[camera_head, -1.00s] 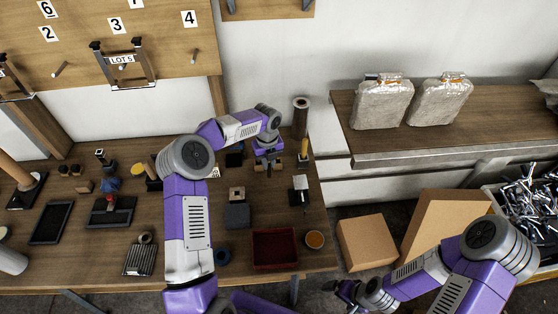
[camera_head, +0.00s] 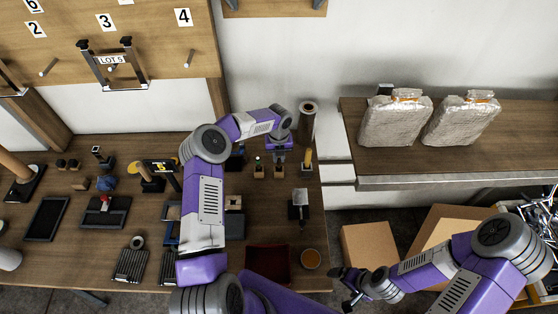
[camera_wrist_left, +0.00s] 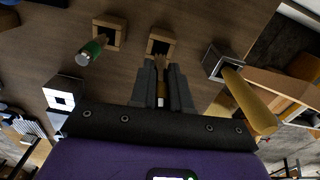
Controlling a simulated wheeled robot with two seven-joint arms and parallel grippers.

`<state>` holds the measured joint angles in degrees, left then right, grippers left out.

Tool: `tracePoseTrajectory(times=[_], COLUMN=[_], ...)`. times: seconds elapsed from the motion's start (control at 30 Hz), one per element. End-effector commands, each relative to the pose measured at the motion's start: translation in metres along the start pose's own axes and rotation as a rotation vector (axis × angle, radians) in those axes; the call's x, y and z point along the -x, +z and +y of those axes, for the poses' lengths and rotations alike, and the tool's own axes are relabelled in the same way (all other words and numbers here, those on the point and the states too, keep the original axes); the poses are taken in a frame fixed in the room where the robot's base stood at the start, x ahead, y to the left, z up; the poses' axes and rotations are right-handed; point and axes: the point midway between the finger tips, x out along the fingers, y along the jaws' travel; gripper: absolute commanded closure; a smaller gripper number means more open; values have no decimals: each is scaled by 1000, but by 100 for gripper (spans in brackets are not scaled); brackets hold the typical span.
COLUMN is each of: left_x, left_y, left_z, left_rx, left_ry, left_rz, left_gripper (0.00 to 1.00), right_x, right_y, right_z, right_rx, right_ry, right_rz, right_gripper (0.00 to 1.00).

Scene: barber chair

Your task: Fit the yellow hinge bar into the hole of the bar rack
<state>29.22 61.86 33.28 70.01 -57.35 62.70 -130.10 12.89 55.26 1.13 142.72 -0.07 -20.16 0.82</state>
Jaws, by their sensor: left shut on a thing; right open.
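My left gripper (camera_head: 280,157) is above the back of the table, and it also shows in the left wrist view (camera_wrist_left: 162,75). It is shut on a slim yellow-brown bar, apparently the hinge bar (camera_wrist_left: 161,90). A square wooden block with a dark hole, apparently the bar rack (camera_wrist_left: 150,48), lies just beyond the fingertips. The bar's far end overlaps the block's near edge in the picture; I cannot tell whether it touches or enters. My right gripper (camera_head: 350,290) is open and empty, low at the right, away from the table.
Left of this block, another wooden block (camera_wrist_left: 97,23) has a green-tipped bar (camera_wrist_left: 92,50) by it. To the right, a thick yellow rod (camera_wrist_left: 250,103) rises from a grey square holder (camera_wrist_left: 213,62). A brown roll (camera_head: 307,122) stands behind. A red tray (camera_head: 268,262) is nearer.

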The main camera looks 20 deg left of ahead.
Motion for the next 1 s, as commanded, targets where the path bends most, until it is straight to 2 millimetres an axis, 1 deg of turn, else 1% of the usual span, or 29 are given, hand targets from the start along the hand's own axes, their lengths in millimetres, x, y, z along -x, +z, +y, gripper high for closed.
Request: tracePoseTrajectory(times=[0.1, 0.17, 0.43, 0.57, 0.6, 0.73, 1.0], left_x=[-19, -26, -28, -32, -32, -31, -30], left_y=[-1, 0, 0, 0, 0, 0, 0], left_z=[0, 0, 0, 0, 0, 0, 0], left_rx=[1, 1, 1, 1, 1, 1, 1], left_ry=[0, -1, -1, 0, 1, 0, 0], left_rz=[4, 2, 0, 0, 1, 1, 1], left_gripper=[100, 100, 100, 100, 79, 59, 58], right_x=[1, 1, 1, -4, -3, -2, -2], right_y=[0, 0, 0, 0, 0, 0, 0], right_z=[0, 0, 0, 1, 1, 1, 1], right_rx=[0, 0, 0, 0, 0, 0, 0], right_ry=[0, 0, 0, 0, 0, 0, 0], right_rz=[0, 0, 1, 0, 0, 0, 0], right_gripper=[0, 0, 0, 0, 0, 0, 0])
